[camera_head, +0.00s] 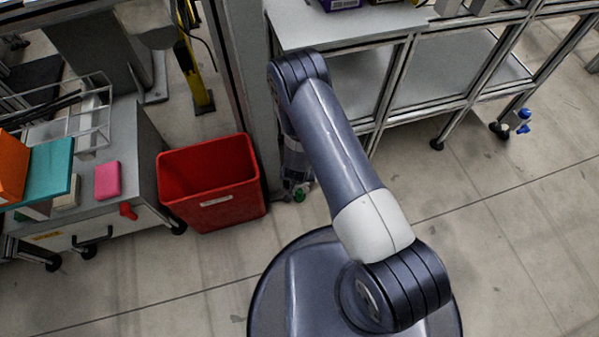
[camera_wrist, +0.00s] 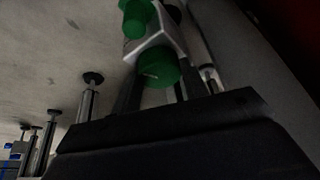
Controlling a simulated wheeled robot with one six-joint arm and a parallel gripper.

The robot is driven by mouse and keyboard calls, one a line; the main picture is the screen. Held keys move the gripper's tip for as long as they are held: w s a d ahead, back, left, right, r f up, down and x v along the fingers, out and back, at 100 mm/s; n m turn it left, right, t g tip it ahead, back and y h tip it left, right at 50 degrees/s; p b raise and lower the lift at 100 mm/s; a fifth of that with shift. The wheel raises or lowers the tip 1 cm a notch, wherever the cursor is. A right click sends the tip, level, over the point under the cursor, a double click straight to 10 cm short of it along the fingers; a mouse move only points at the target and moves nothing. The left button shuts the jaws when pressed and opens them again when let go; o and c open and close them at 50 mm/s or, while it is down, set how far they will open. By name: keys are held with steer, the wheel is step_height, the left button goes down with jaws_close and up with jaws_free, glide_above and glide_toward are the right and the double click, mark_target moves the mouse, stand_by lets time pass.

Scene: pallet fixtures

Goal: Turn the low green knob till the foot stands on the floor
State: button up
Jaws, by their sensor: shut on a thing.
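The low green knob (camera_head: 299,195) shows as a small green spot close to the floor, at the foot of the workbench's near left leg. In the wrist view the round green knob (camera_wrist: 158,68) is at the top centre, against a white block (camera_wrist: 160,42), with another green part (camera_wrist: 137,18) beyond it. My gripper (camera_head: 294,181) reaches down beside the leg, mostly hidden behind my arm. In the wrist view its dark fingers (camera_wrist: 157,88) are shut on the green knob. I cannot tell whether the foot touches the floor.
A red bin (camera_head: 212,190) stands on the floor just left of my gripper. The workbench frame (camera_head: 390,95) rises behind it. A blue-knobbed foot (camera_head: 522,122) is at the far right. The floor at the right is clear.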

steer(key=m+h+p, duration=0.1)
steer(key=m+p, duration=0.1)
steer(key=m, duration=0.1)
steer(key=shift+a+r+p, duration=0.1)
steer(key=shift+r+p, duration=0.05)
steer(key=shift+p, duration=0.25)
steer(key=shift+w+m+g+h+p, duration=0.1)
steer(key=shift+m+g+h+p, duration=0.5)
steer(key=shift+m, duration=1)
steer(key=o, duration=1)
steer(key=shift+a, duration=0.1)
steer(key=shift+w+a, duration=0.1)
steer(key=shift+w, duration=0.05)
steer(key=shift+n, duration=0.3)
